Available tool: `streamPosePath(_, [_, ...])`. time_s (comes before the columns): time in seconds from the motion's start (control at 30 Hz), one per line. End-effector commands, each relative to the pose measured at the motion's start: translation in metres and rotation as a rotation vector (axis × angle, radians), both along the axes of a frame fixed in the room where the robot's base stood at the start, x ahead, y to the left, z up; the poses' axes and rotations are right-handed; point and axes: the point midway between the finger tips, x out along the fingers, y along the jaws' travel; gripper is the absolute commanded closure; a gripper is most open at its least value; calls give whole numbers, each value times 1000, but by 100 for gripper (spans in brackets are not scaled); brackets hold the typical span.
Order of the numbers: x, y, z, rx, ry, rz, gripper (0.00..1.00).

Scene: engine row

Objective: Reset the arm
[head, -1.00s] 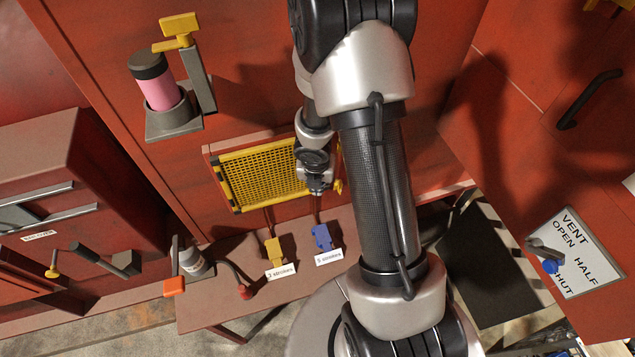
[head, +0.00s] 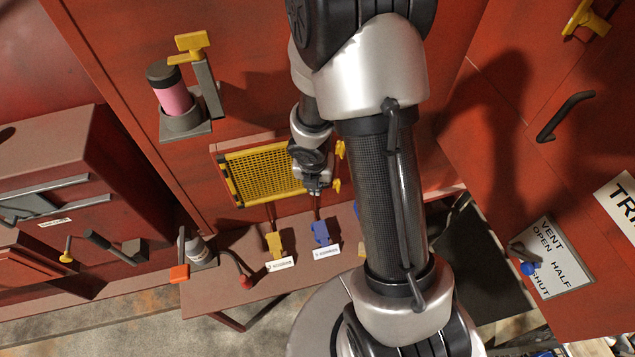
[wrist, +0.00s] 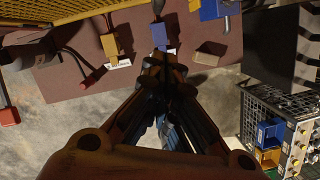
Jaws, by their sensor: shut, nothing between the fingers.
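My gripper (head: 314,188) hangs at the end of my arm in front of the yellow mesh panel (head: 262,172) in the head view, small and partly hidden by my wrist. In the wrist view my gripper (wrist: 165,66) points away from the camera, its fingers closed together with nothing between them. Its tips show over the edge of the brown bench, close to a blue block in the picture. I cannot tell the gap between them.
The bench (head: 225,295) carries a yellow block (head: 274,245) and a blue block (head: 320,232) with labels. A pink cylinder (head: 175,98) sits in a wall holder at upper left. A vent panel (head: 556,262) is at right. A crate of parts (wrist: 285,125) stands lower right in the wrist view.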

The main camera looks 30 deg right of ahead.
Motion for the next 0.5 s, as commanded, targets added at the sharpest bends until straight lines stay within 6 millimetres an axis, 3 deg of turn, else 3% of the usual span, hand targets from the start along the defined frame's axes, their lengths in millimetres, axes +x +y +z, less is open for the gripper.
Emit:
streamPosePath(0.2, [-5,1,16,-1,0,-1,100])
streamPosePath(0.5, [-5,1,19,0,-5,-19,100])
